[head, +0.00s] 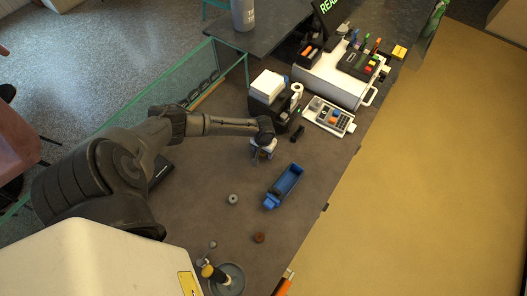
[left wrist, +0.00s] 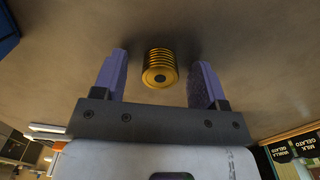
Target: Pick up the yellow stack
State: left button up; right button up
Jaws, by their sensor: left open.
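The yellow stack (left wrist: 160,68) is a short pile of ribbed yellow discs with a dark hole in its end, seen in the left wrist view. It sits between the two purple fingers of my left gripper (left wrist: 161,62), with a gap on each side. The gripper is open and does not visibly touch the stack. In the head view my left gripper (head: 263,151) points down over the brown counter, behind the blue tray. The stack is mostly hidden there by the gripper. My right gripper is not in view.
A grey ring (head: 233,199) and a brown ring (head: 259,237) lie nearer. A round plate with a post (head: 226,280) stands at the front. A black holder with white paper (head: 267,86) and a white machine (head: 330,76) stand behind.

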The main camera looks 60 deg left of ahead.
pick_arm(q)
jog(key=shift+c, duration=0.3)
jog(key=c, duration=1)
